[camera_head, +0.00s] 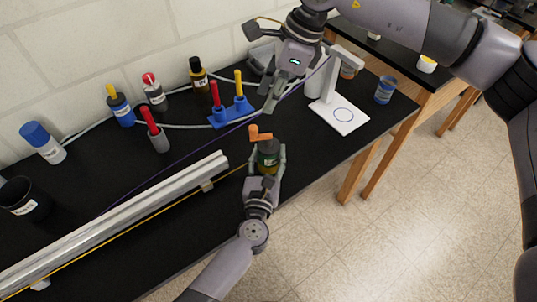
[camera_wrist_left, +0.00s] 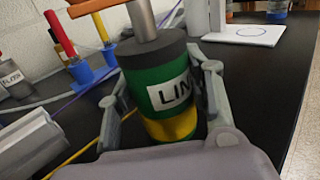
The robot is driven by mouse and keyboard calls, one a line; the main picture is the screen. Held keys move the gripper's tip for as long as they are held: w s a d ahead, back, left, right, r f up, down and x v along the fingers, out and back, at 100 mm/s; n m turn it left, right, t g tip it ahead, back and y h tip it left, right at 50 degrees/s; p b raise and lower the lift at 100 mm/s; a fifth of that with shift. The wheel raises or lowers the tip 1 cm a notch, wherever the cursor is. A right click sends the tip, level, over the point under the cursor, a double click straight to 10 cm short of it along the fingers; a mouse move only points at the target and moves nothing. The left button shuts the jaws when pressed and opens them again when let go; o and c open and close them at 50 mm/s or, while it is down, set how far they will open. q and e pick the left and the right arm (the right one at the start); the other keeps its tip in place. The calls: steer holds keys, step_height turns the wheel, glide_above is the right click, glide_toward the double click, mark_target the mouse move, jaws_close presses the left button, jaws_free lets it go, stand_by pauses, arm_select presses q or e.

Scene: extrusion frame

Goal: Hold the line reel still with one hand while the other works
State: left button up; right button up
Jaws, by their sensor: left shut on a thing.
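The line reel (camera_head: 268,158) is a green and yellow cylinder with a dark top, a grey post and an orange crank handle (camera_head: 260,135). It stands upright near the table's front edge. In the left wrist view the reel (camera_wrist_left: 160,88) shows a white label, partly readable as "LIN". My left gripper (camera_head: 266,165) is shut on the reel, with a finger on each side of it. My right gripper (camera_head: 271,107) points down above the table, behind the reel and apart from it. Its fingertips look close together, and whether it holds anything is unclear.
A long aluminium extrusion (camera_head: 120,220) lies left of the reel, with a yellow line along it. A blue holder (camera_head: 232,112) with red and yellow tools, several bottles and a black cup (camera_head: 25,200) stand behind. A white stand (camera_head: 340,115) is at right. A thin purple line crosses the table.

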mark_target(254, 126)
steer(key=shift+o, duration=0.4)
steer(key=shift+m+y, duration=0.3)
steer(key=shift+m, duration=0.2)
steer(key=x, duration=1.1)
steer(key=shift+d+f, duration=0.1)
steer(key=shift+c, duration=0.3)
jaws_close()
